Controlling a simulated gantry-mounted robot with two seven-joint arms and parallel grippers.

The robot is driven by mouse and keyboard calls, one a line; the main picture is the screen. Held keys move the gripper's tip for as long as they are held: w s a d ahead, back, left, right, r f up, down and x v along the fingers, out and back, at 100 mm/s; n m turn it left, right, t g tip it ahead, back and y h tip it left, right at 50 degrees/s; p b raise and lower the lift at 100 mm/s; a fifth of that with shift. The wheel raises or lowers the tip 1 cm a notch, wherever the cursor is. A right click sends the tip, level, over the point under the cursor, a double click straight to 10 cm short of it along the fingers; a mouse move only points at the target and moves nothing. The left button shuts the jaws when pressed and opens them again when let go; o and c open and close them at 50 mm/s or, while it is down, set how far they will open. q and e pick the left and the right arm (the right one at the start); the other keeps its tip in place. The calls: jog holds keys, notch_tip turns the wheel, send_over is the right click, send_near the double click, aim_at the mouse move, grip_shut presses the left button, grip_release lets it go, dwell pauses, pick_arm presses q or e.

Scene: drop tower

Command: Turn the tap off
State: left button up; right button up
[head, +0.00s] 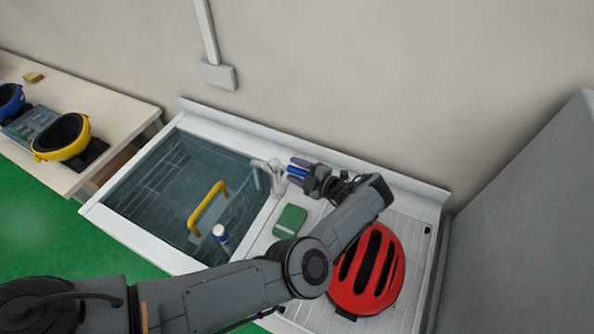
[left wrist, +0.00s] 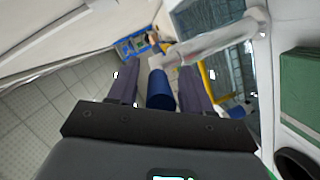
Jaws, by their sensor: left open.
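The white tap (head: 268,168) stands at the back edge of the sink (head: 137,230), its spout over the basin. A blue handle (left wrist: 160,92) on the tap lies between the fingers of my left gripper (left wrist: 158,84). In the head view, my left gripper (head: 292,171) is at the tap from the right, its two dark purple fingers apart on either side of the blue handle. I cannot tell whether a finger touches it. My right gripper is out of view.
The basin holds a yellow-handled item (head: 209,205) and a white bottle (head: 220,234) with a blue cap. The wall (head: 350,80) rises close behind the tap.

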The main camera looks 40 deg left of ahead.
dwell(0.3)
pick_arm(q)
grip_shut()
jog(key=shift+a, duration=0.1)
